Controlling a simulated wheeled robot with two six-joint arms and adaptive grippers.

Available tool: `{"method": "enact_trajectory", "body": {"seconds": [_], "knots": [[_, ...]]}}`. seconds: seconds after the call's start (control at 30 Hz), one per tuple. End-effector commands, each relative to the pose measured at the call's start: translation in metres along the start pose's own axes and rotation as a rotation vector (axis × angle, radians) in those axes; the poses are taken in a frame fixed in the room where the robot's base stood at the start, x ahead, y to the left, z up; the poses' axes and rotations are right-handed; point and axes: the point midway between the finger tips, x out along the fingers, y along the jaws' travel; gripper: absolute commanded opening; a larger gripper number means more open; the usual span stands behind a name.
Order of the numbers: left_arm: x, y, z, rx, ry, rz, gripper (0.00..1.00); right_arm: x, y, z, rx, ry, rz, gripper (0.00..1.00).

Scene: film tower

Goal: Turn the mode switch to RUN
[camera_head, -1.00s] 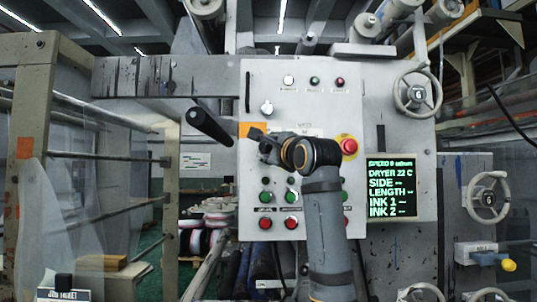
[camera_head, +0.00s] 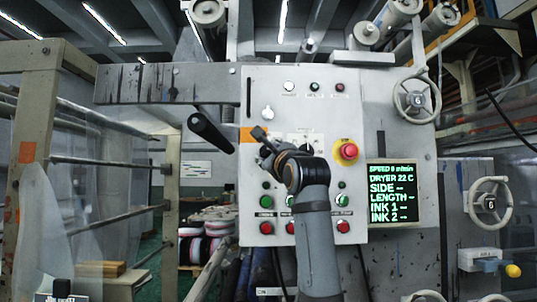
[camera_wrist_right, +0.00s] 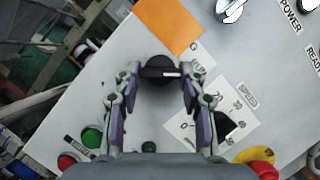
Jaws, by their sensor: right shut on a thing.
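The mode switch (camera_wrist_right: 157,62) is a round black knob with a pale line across its grip bar. In the right wrist view it sits between the two fingertips of my right gripper (camera_wrist_right: 157,73), which is shut on it. A white label (camera_wrist_right: 201,60) with partly readable print lies beside the knob. In the head view my right gripper (camera_head: 264,142) is at the grey control panel (camera_head: 258,85), tilted and in front of the switch, which it hides. The knob's exact setting is hard to read. My left gripper is not in view.
A speed dial (camera_wrist_right: 228,124) and a red emergency button (camera_head: 348,151) on yellow lie right of the gripper. Green and red buttons (camera_head: 267,227) line the panel below. A black handle (camera_head: 210,131) projects at left; a green-text screen (camera_head: 391,192) is at right.

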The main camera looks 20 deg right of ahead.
Motion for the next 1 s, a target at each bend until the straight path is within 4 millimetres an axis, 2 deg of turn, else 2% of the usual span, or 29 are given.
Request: {"method": "enact_trajectory", "body": {"seconds": [0.17, 0.2, 0.37, 0.63, 0.73, 0.87, 1.0], "knots": [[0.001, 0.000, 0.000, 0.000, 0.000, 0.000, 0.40, 0.001, 0.004, -0.003, 0.002, 0.007, 0.008, 0.10], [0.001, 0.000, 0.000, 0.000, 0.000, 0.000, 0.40, 0.001, 0.004, -0.003, 0.002, 0.007, 0.008, 0.44], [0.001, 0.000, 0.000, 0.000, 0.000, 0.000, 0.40, 0.001, 0.003, -0.002, 0.001, 0.005, 0.006, 0.64], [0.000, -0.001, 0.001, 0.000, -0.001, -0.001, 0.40, 0.000, 0.001, -0.001, 0.000, 0.002, 0.003, 0.64], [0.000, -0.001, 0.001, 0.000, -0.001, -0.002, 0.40, -0.006, 0.001, -0.001, 0.000, 0.001, 0.002, 0.64], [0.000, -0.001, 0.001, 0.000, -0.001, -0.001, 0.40, -0.028, 0.001, -0.001, 0.001, 0.000, 0.001, 0.64], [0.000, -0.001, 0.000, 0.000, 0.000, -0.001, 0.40, -0.064, 0.001, -0.001, 0.001, 0.000, 0.001, 0.64]]}}
